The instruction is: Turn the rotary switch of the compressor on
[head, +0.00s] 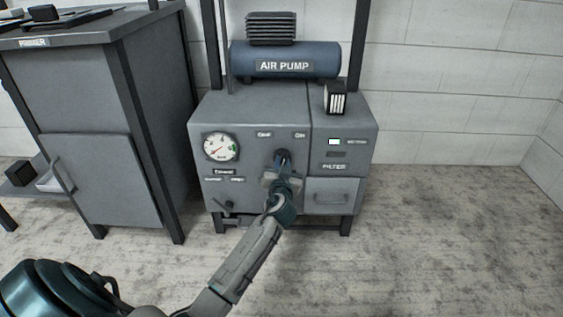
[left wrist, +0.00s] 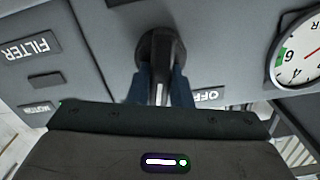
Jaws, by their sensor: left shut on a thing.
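The compressor is a grey cabinet (head: 255,110) with a blue tank marked AIR PUMP (head: 285,60) on top. Its dark rotary switch (head: 283,153) is on the front panel, below and between an OFF label (head: 264,134) and an ON label (head: 299,135). My left gripper (head: 282,164) is at the switch and hides much of it. In the left wrist view, its two blue fingers stand on both sides of the black switch handle (left wrist: 160,50) and are shut on it. The exact pointing of the handle is hard to tell. My right gripper is not in view.
A round gauge (head: 221,147) is left of the switch, with a small lever (head: 228,205) below. A FILTER panel (head: 334,166) and a drawer (head: 332,195) are to the right. A grey cabinet (head: 88,185) stands left. The floor at right is clear.

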